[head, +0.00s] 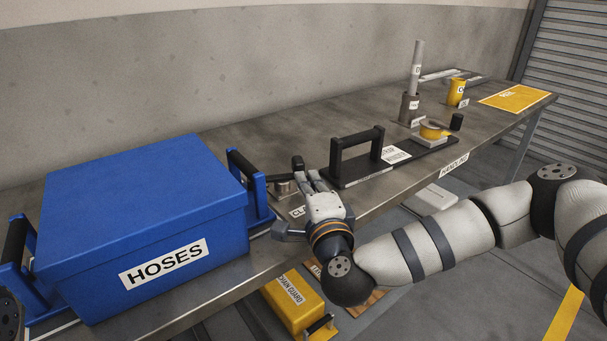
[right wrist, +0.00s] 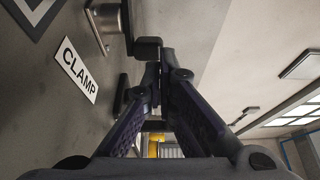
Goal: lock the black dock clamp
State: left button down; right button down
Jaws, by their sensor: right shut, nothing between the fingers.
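The black dock clamp (head: 297,163) stands on the workbench just right of the blue box, a black-tipped lever over a round metal base (head: 283,187). A "CLAMP" label lies in front of it, partly hidden by my gripper. My right gripper (head: 314,181) is shut and empty, with its fingertips close beside the clamp on its right. In the right wrist view, the black lever tip (right wrist: 148,48) is just beyond the shut fingertips (right wrist: 158,75). I cannot tell whether they touch. The "CLAMP" label (right wrist: 77,69) shows at left. My left gripper is not in view.
The blue "HOSES" box (head: 140,205) with black handles stands left of the clamp. A black-handled plate (head: 350,181) lies to the right, with a yellow part (head: 433,131) beyond. A grey cylinder (head: 416,68) stands farther back. A yellow case (head: 290,304) sits below the bench.

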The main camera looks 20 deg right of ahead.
aim_at(304, 164)
jog(key=shift+w+d, duration=0.1)
jog(key=shift+w, duration=1.55)
jog(key=shift+w+d, duration=0.25)
jog(key=shift+w, duration=0.2)
jog(key=shift+d+r, duration=0.1)
jog(key=shift+r, duration=0.05)
